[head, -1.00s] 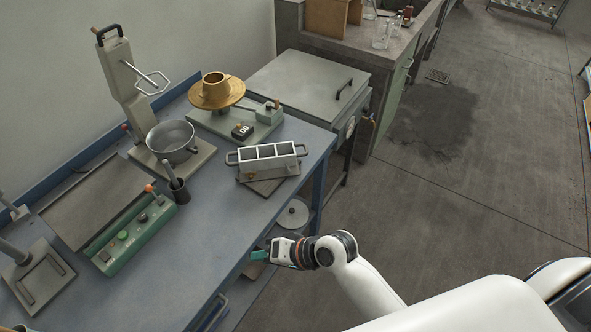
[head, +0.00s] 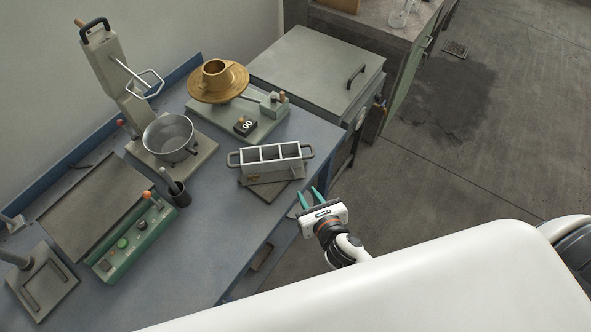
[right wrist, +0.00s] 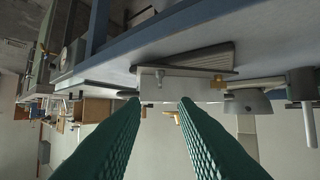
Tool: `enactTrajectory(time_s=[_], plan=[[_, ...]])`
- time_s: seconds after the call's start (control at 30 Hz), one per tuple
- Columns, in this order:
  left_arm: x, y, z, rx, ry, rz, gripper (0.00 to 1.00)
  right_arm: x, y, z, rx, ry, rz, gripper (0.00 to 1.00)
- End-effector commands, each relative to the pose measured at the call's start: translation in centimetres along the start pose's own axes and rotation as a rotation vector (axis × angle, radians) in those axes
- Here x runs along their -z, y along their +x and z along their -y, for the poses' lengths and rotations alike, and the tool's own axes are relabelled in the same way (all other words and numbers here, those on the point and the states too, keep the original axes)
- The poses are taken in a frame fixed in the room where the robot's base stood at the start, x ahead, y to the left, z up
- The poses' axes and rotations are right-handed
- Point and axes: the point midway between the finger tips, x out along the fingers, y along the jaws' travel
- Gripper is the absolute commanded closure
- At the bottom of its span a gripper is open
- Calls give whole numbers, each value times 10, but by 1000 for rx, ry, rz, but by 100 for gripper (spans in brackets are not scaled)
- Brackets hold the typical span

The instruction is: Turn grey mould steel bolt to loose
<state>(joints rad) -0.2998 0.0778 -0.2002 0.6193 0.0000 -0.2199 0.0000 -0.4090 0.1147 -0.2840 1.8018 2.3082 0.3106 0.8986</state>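The grey steel mould (head: 285,154), with three open compartments and a handle at each end, sits on a dark plate on the blue bench. In the right wrist view its pale side (right wrist: 195,94) lies beyond my fingertips. A small grey peg (right wrist: 160,76), perhaps the grey bolt, shows on that side, with a brass-coloured fitting (right wrist: 217,81) to its right. My right gripper (head: 312,196) is open and empty at the bench's edge, below and right of the mould. Its teal fingers (right wrist: 160,102) are apart and touch nothing. My left gripper is not in view.
A mixer with a steel bowl (head: 168,134) and a green control box (head: 134,242) stand left. The front of the bench (head: 215,225) is clear.

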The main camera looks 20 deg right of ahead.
Motion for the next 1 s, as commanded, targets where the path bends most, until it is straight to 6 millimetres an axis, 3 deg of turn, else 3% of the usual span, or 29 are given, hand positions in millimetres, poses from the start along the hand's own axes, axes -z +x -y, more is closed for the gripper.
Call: enactTrajectory(time_s=[0.3,0.5,0.93,1.0], plan=[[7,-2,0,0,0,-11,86,2,65,0,-1,-3,-4,73],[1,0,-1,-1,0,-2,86,2,93,0,0,-4,-4,73],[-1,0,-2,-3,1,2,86,2,103,0,1,-4,-4,73],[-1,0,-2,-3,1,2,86,2,103,0,1,-4,-4,83]])
